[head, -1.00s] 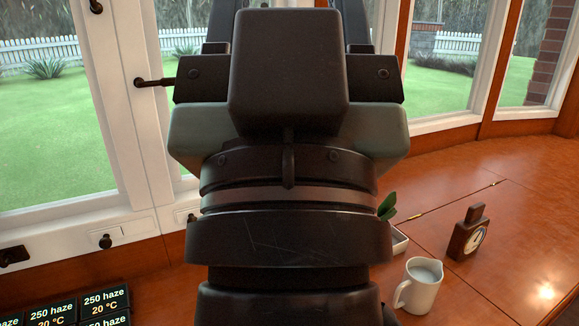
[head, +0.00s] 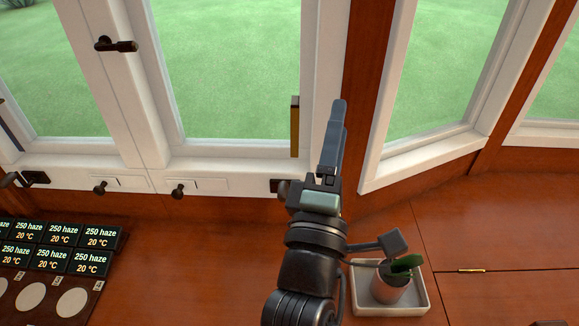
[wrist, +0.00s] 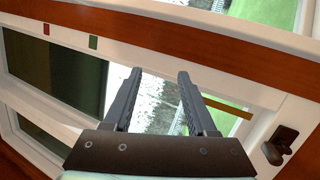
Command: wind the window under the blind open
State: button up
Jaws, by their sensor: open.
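My gripper (head: 337,112) is in front of the white post right of the middle window (head: 235,80). In the wrist view its two fingers (wrist: 157,75) are apart with nothing between them. A dark fitting (head: 277,185) on the sill is partly hidden behind my gripper. A dark handle (wrist: 280,145) on a white frame shows right of the fingers in the wrist view. Dark cranks sit on the sill at the left (head: 100,187) and the middle (head: 178,191). A dark panel (wrist: 70,80) covers part of a window in the wrist view; I cannot tell whether it is the blind.
A white tray (head: 424,300) with a potted plant (head: 392,284) stands on the wooden counter right of my arm. Several labelled dark blocks (head: 62,234) are at the left. A dark latch (head: 115,45) is on the left window post. The middle of the counter is clear.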

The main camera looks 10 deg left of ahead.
notch_tip(320, 180, down, 9)
jog(key=a+n+g+y+p, duration=0.2)
jog(key=a+n, duration=0.1)
jog(key=n, duration=0.5)
jog(key=n+g+y+p, duration=0.2)
jog(key=n+g, duration=0.1)
jog(key=n, duration=0.7)
send_near(283, 200)
jog(key=b+x, duration=0.1)
jog(key=x, duration=1.1)
jog(key=shift+a+r, duration=0.1)
grip_shut()
